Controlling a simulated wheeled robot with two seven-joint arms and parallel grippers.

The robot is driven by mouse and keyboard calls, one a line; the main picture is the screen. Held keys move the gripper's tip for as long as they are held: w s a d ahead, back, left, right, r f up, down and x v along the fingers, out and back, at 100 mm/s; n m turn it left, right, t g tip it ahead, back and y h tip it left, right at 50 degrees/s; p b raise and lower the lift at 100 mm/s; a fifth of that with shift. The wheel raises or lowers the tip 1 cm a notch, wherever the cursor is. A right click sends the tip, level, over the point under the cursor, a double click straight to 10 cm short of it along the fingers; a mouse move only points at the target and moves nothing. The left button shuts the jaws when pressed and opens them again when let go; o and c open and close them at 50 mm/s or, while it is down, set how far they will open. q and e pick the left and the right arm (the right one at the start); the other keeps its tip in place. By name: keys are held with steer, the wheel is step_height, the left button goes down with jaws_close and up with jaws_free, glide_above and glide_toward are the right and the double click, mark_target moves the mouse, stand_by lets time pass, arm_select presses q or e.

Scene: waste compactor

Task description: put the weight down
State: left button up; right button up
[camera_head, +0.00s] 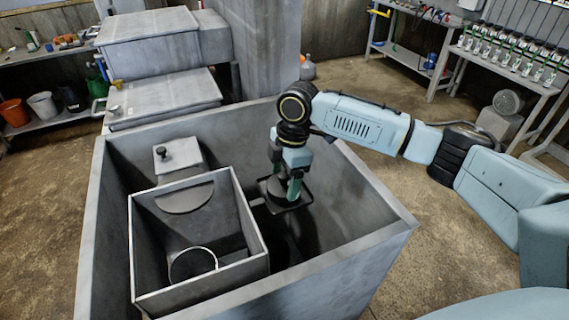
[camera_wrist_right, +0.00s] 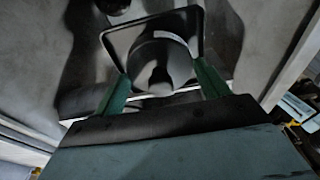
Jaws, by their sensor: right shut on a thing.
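My right gripper (camera_head: 292,187) reaches down into the large grey open-topped bin (camera_head: 365,240), right of the inner box. Its green fingers hold the weight (camera_head: 273,204), which shows as a dark square rim around a rounded body, seemingly held above the bin floor. In the right wrist view the weight (camera_wrist_right: 160,58) is a grey tapered body with a knob, inside a dark square frame. The green fingers of my right gripper (camera_wrist_right: 162,82) are at both sides of that frame. Whether the weight touches anything underneath is hidden. My left gripper is not in view.
An open inner box (camera_head: 262,250) with a round ring inside stands in the bin's left half. Behind it is a grey block with a dark knob (camera_head: 165,152). Bin walls surround the gripper. Shelves (camera_head: 520,75) stand at the back right.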

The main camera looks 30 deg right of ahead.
steer(key=shift+w+f, duration=0.1)
steer(key=shift+f, duration=0.05)
steer(key=o, duration=1.8)
steer(key=shift+f, duration=0.15)
steer(key=shift+c, duration=0.2)
step_height(320, 180, up, 12)
steer(key=d+b, duration=0.1)
steer(key=shift+d, duration=0.35)
